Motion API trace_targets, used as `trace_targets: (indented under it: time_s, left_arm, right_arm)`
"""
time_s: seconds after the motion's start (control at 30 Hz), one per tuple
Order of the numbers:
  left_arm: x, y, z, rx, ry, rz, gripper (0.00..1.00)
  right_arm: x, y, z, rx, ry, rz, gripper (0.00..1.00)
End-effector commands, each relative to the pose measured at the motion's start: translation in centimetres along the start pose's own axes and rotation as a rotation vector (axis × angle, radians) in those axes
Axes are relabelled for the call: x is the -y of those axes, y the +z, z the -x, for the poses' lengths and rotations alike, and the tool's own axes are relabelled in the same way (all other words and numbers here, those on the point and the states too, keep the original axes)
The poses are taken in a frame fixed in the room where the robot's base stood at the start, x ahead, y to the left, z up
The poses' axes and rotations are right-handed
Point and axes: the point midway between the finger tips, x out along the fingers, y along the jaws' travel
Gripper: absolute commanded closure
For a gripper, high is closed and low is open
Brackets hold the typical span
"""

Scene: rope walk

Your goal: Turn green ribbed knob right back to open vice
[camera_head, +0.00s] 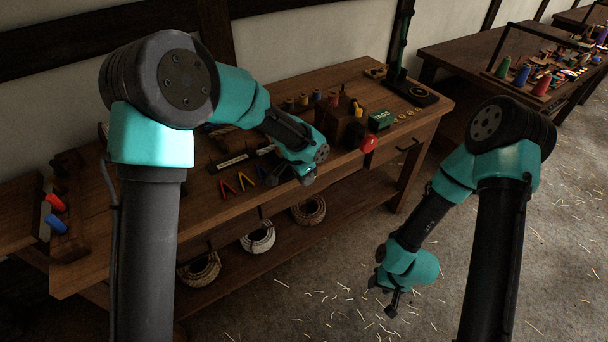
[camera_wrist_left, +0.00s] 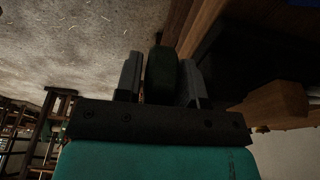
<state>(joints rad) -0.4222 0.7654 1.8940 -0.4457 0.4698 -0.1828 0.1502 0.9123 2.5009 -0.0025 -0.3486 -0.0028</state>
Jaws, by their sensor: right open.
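In the left wrist view a dark, rounded knob (camera_wrist_left: 161,75), with a faint green tint, stands between the two fingers of my left gripper (camera_wrist_left: 160,88). The fingers lie close along both its sides; in the dark I cannot tell whether they touch it. Its ribs are too dim to make out. In the head view my left gripper (camera_head: 307,178) is at the bench's front edge, and the knob and the vice are hidden there by my arm or too dark to make out. My right gripper (camera_head: 386,296) hangs open and empty over the floor, right of the bench.
Rope coils (camera_head: 258,238) lie on the lower shelf. The floor (camera_head: 480,260) around my right gripper is clear except for straw.

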Motion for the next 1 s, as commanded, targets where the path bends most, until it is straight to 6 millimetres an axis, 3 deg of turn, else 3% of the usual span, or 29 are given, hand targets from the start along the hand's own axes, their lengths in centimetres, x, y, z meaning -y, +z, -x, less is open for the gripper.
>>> trace_targets:
  time_s: [0.17,0.57,1.0]
  left_arm:
    - [0.0,0.0,0.0,0.001,0.000,0.000,0.49]
    - [0.0,0.0,0.9,0.001,-0.001,-0.001,0.49]
    - [0.0,0.0,8.3,-0.002,-0.002,0.000,0.49]
  right_arm:
    - [0.0,0.0,0.0,0.000,0.000,0.000,0.57]
    - [0.0,0.0,0.0,0.000,0.000,0.000,0.57]
    - [0.0,0.0,0.0,0.000,0.000,0.000,0.57]
